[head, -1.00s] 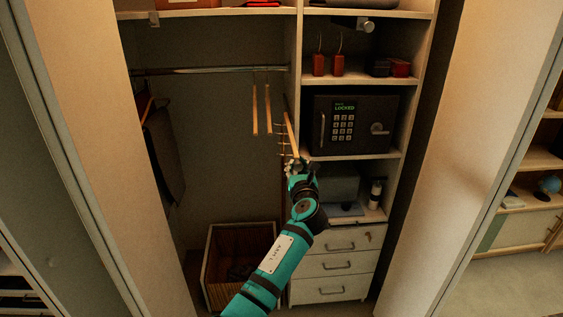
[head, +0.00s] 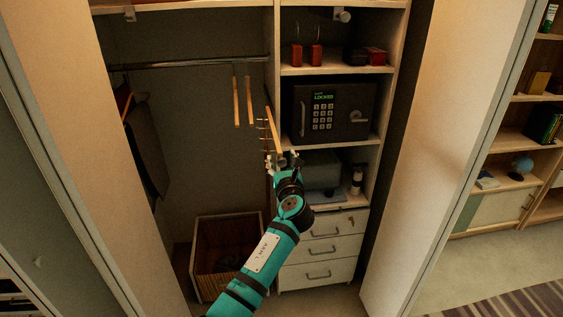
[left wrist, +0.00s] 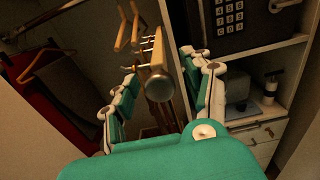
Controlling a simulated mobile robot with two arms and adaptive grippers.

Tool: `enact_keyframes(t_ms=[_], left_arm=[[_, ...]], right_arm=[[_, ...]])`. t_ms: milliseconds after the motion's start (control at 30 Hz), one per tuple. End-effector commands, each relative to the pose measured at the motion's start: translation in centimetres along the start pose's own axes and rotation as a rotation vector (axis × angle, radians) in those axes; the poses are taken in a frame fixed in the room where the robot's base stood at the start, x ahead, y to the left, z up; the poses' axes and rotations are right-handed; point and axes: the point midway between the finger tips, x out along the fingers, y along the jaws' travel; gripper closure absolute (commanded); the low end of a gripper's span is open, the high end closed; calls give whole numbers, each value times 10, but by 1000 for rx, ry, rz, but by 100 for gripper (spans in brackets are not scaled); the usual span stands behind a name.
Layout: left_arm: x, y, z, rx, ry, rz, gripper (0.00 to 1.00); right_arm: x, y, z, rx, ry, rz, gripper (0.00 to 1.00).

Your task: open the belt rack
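The belt rack (head: 272,128) is a slim wooden bar with small metal hooks along its left side, beside the closet's upright divider. My left gripper (head: 281,159) is at the near, lower end of the bar. In the left wrist view, my left gripper (left wrist: 160,84) has its fingers spread, one on each side of the bar end. I see a gap to the right finger; contact on the left is unclear. My right gripper is not in view.
A black safe (head: 328,110) sits on the shelf right of the rack. Wooden hangers (head: 243,102) hang from the rail (head: 190,63) to the left. A wooden box (head: 222,270) stands on the closet floor. White drawers (head: 318,272) are at lower right.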

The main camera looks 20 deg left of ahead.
Motion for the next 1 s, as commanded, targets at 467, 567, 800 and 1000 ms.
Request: enact_keyframes(t_ms=[467, 567, 800, 1000], left_arm=[[-31, 0, -2, -2, 2, -2, 50], [-54, 0, -2, -1, 2, -2, 50], [-100, 0, -1, -1, 2, -2, 50], [-118, 0, 0, 0, 0, 0, 50]], right_arm=[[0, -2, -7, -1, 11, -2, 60], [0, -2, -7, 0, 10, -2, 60], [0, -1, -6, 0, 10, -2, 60], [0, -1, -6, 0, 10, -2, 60]])
